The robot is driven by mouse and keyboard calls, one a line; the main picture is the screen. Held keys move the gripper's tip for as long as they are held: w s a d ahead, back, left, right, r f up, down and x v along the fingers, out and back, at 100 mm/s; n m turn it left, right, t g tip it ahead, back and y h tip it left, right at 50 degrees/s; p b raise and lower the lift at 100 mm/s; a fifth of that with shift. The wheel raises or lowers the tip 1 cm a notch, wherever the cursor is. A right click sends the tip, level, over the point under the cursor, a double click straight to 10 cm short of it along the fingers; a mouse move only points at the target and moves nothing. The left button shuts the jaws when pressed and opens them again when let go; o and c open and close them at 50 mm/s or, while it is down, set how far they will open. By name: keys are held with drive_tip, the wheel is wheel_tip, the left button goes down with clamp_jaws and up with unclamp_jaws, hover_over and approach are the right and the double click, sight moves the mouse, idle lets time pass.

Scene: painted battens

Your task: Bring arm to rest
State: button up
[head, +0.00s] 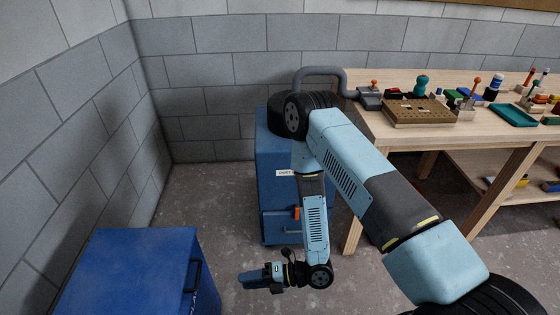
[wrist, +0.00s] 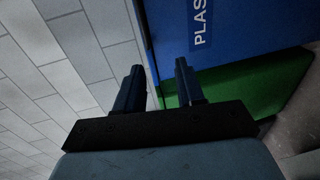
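My gripper (head: 246,280) hangs low at the end of my folded arm in the head view, above the concrete floor and pointing left toward a blue bin (head: 125,270). In the wrist view its two dark fingers (wrist: 158,72) stand apart with nothing between them. Past them are a blue surface (wrist: 235,25) with a label reading "PLAS" and a green surface (wrist: 250,90). My gripper appears clear of the bin in the head view; the exact distance is hard to tell.
A blue machine (head: 272,170) with a dark hose stands behind my arm. A wooden workbench (head: 375,128) with a pegged block (head: 420,112), a teal tray (head: 515,116) and small tools fills the right. Grey block walls (head: 210,65) close the back and left. Some floor (head: 205,200) is free.

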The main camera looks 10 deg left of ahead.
drive_tip(key=w+d+r+m+t+h, duration=0.25)
drive_tip(key=w+r, duration=0.35)
drive_tip(key=w, duration=0.4)
drive_tip(key=w+d+r+m+t+h, duration=0.2)
drive_tip(key=w+r+m+t+h, duration=0.3)
drive_tip(key=w, duration=0.6)
drive_tip(key=w+d+r+m+t+h, duration=0.1)
drive_tip(key=w+d+r+m+h, duration=0.1)
drive_tip(key=w+d+r+m, duration=0.45)
drive_tip(key=w+d+r+m+t+h, duration=0.1)
drive_tip(key=w+d+r+m+t, duration=0.15)
drive_tip(key=d+r, duration=0.65)
drive_tip(key=s+d+r+m+h, duration=0.2)
drive_tip(key=s+d+r+m, duration=0.2)
drive_tip(key=d+r+m, duration=0.45)
drive_tip(key=s+d+r+m+h, duration=0.3)
drive_tip(key=d+r, duration=0.3)
drive_tip(key=r, duration=0.5)
drive_tip(key=s+d+r+m, duration=0.1)
drive_tip(key=s+r+m, duration=0.1)
drive_tip(key=s, duration=0.4)
drive_tip(key=s+d+r+m+g, duration=0.1)
drive_tip(key=s+d+r+m, duration=0.1)
drive_tip(key=s+m, duration=0.3)
drive_tip(key=s+d+r+m, duration=0.2)
drive_tip(key=s+r+m, duration=0.1)
drive_tip(key=s, duration=0.5)
drive_tip(key=shift+s+r+m+g, duration=0.3)
drive_tip(key=shift+r+m+g, duration=0.1)
drive_tip(key=shift+r, duration=0.15)
